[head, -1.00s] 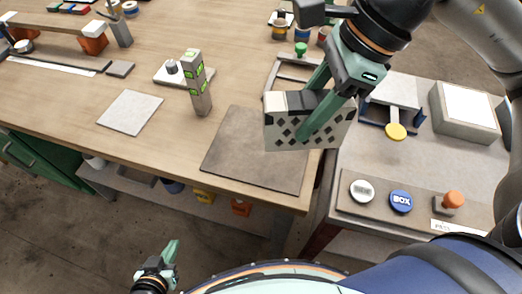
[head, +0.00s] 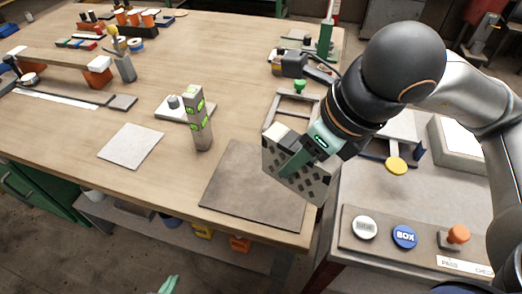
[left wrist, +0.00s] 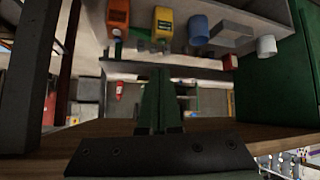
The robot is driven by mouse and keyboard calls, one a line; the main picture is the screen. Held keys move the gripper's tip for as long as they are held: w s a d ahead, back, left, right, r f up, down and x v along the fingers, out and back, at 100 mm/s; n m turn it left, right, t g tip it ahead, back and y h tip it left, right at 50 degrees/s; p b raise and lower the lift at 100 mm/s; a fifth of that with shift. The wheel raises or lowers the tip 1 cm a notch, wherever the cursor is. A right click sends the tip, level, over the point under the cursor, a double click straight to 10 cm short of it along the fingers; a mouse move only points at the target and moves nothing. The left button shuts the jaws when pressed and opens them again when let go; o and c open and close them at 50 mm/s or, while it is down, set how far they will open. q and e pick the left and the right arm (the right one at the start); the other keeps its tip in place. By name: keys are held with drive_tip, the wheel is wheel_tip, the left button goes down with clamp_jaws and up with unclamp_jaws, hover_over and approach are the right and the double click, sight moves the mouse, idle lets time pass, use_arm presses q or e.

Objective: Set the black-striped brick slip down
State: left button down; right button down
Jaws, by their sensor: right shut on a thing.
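My right gripper (head: 293,163) is shut on a pale brick slip (head: 316,186) with dark diamond-shaped marks on its face. A dark band showed on its top earlier; now the gripper hides part of it. The brick slip is tilted, held over the right edge of the dark grey mat (head: 245,195); I cannot tell whether it touches anything. Only a green tip of my left gripper (head: 168,285) shows at the bottom of the head view. In the left wrist view its two fingers (left wrist: 161,100) stand together, shut and empty.
A grey post with green marks (head: 200,125) stands left of the mat. A pale square tile (head: 131,145) lies further left. A grey frame (head: 292,108) lies behind the brick slip. A side table holds a white button (head: 364,227) and a blue BOX button (head: 404,236).

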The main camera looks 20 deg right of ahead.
drive_tip(key=shift+w+r+p, duration=0.15)
drive_tip(key=shift+r+p, duration=0.15)
drive_tip(key=shift+p, duration=0.4)
drive_tip(key=w+f, duration=0.1)
drive_tip(key=w+a+f, duration=0.1)
drive_tip(key=w, duration=0.1)
drive_tip(key=w+f, duration=0.1)
drive_tip(key=w, duration=0.1)
drive_tip(key=shift+a+f, duration=0.15)
drive_tip(key=shift+a, duration=0.2)
drive_tip(key=shift+w+d+x, duration=0.15)
drive_tip(key=shift+w+x, duration=0.05)
drive_tip(key=shift+x, duration=1.45)
drive_tip(key=shift+w+d+x, duration=0.1)
drive_tip(key=shift+w+x, duration=0.1)
drive_tip(key=shift+x, duration=1.45)
drive_tip(key=shift+w+d+x, duration=0.15)
drive_tip(key=shift+w+x, duration=0.05)
drive_tip(key=shift+x, duration=1.4)
drive_tip(key=shift+f, duration=0.1)
drive_tip(key=shift+c, duration=2.2)
unclamp_jaws()
